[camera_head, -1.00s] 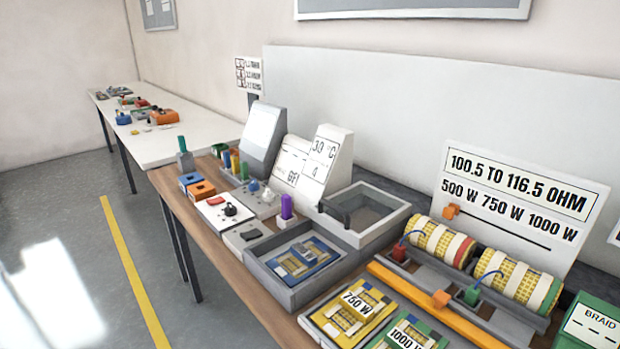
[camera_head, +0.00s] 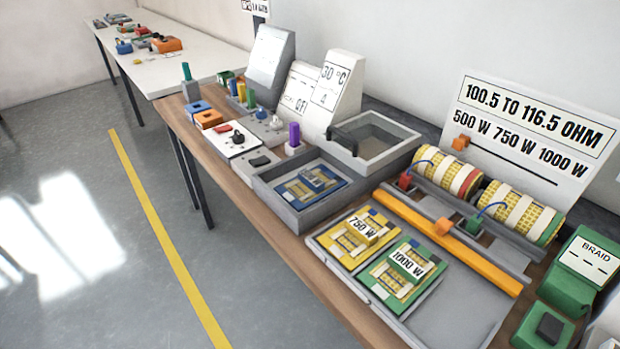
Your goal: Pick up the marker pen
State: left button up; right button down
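I cannot tell for certain which thing is the marker pen. Several upright pen-like cylinders stand on the wooden bench (camera_head: 262,222): a purple one (camera_head: 294,137) on a small pale base, and a teal one (camera_head: 187,72) on a grey block at the bench's far left end. Neither of my grippers is in view.
A grey tray (camera_head: 297,224) holds a blue panel. Yellow 750 W (camera_head: 350,243) and green 1000 W (camera_head: 384,290) panels lie nearer. An open-topped grey box (camera_head: 385,160), an orange bar (camera_head: 455,245) and banded rolls (camera_head: 447,170) stand behind.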

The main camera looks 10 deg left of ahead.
aim_at(294, 133)
jog(key=z, duration=0.15)
jog(key=i+j+z, duration=0.15)
jog(key=j+z, duration=0.2)
jog(key=j, duration=0.15)
jog(key=i+j+z, duration=0.1)
jog(key=j+z, duration=0.2)
jog(key=j, duration=0.2)
jog(key=j+z, duration=0.35)
jog(key=j, duration=0.15)
